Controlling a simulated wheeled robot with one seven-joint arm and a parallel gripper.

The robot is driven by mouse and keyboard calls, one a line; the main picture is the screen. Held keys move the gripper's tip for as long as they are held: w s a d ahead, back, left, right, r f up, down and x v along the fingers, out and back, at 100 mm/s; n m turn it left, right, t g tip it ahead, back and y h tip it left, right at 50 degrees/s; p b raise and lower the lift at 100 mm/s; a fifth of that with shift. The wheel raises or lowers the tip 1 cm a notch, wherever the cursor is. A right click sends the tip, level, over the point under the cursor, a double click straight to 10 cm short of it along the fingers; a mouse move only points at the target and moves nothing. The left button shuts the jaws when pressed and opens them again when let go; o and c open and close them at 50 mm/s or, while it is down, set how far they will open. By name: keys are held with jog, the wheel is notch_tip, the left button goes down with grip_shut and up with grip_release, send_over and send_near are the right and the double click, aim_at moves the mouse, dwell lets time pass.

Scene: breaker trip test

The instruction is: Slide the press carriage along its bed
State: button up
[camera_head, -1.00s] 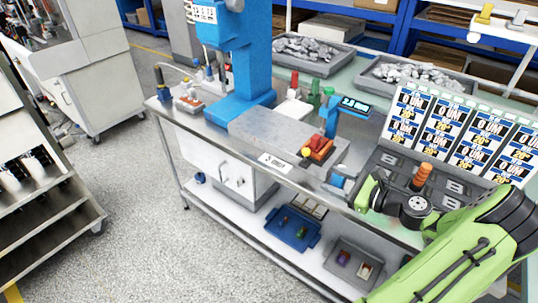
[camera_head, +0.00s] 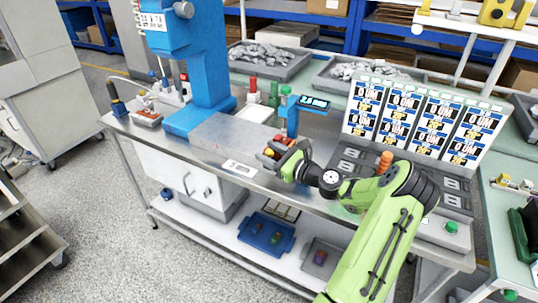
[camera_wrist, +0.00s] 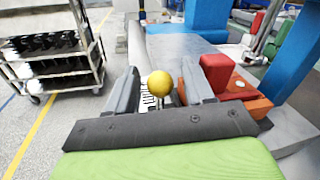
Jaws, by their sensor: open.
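The press carriage is a red and orange block (camera_wrist: 216,72) with a yellow ball knob (camera_wrist: 160,84), at the right end of the grey bed (camera_head: 228,136). The blue press (camera_head: 208,75) stands at the bed's left end. My gripper (camera_head: 285,157) is at the carriage and partly hides it in the head view. In the wrist view my gripper (camera_wrist: 159,75) is open. The yellow knob shows between its two fingers, with gaps on both sides. The red and orange block lies just outside the right finger. I cannot tell whether that finger touches it.
A blue post with a small display (camera_head: 312,101) stands close behind the carriage. A panel of label cards (camera_head: 415,120) and an orange handle (camera_head: 385,161) are to the right. Grey trays of metal parts (camera_head: 270,60) stand behind.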

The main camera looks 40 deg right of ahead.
jog(key=shift+w, duration=0.1)
grip_shut()
jog(key=shift+a, duration=0.1)
dwell(0.3)
jog(key=w+a+p, duration=0.2)
jog(key=w+a, duration=0.1)
jog(key=w, duration=0.7)
jog(key=w+a+p, duration=0.3)
jog(key=w+a, duration=0.1)
jog(key=w, duration=0.6)
jog(key=shift+w+a, duration=0.2)
jog(key=shift+w, duration=0.15)
grip_release()
